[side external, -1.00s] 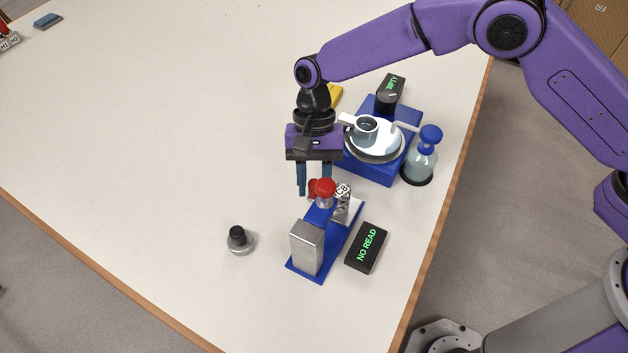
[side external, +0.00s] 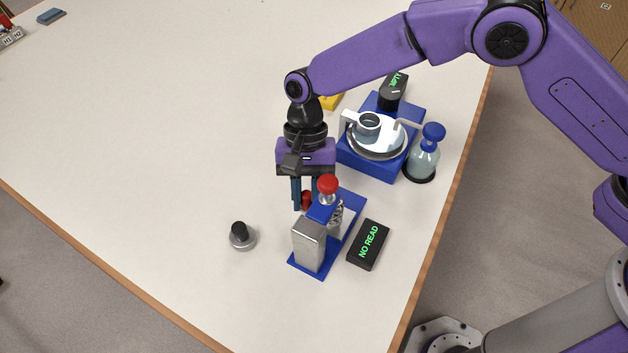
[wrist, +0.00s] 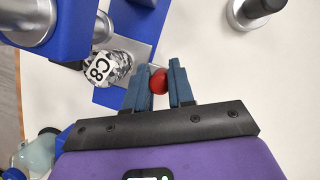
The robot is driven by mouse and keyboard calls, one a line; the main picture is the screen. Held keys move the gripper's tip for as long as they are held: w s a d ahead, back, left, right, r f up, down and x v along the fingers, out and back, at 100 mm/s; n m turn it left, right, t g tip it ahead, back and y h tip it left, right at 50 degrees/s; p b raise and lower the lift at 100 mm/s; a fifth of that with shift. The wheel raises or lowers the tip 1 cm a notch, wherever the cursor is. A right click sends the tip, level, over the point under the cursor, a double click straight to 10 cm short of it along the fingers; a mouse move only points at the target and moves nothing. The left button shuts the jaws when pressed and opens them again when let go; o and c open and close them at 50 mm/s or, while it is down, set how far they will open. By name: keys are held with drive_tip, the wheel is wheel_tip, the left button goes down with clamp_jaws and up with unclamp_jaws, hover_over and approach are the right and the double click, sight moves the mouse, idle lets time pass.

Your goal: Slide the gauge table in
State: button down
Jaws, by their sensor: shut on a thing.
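The gauge stands on a blue base plate (side external: 352,204) with a grey metal column (side external: 308,247), a blue arm and a red top knob (side external: 327,183). My gripper (side external: 304,205) points down at the table's side. Its fingers (wrist: 160,85) are shut on the red knob (wrist: 159,80) of the table.
A black display (side external: 368,244) reading NO READ sits right of the gauge. A loose grey weight with a black knob (side external: 241,235) stands left. Behind are a blue balance (side external: 370,160) with a white pan and a blue-capped bottle (side external: 424,157).

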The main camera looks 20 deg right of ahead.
drive_tip(key=c, duration=1.2)
unclamp_jaws()
drive_tip(key=shift+c, duration=0.2)
drive_tip(key=v, duration=1.7)
drive_tip(key=shift+w+r, duration=0.15)
drive_tip(key=shift+r, duration=0.05)
drive_tip(key=shift+d, duration=0.15)
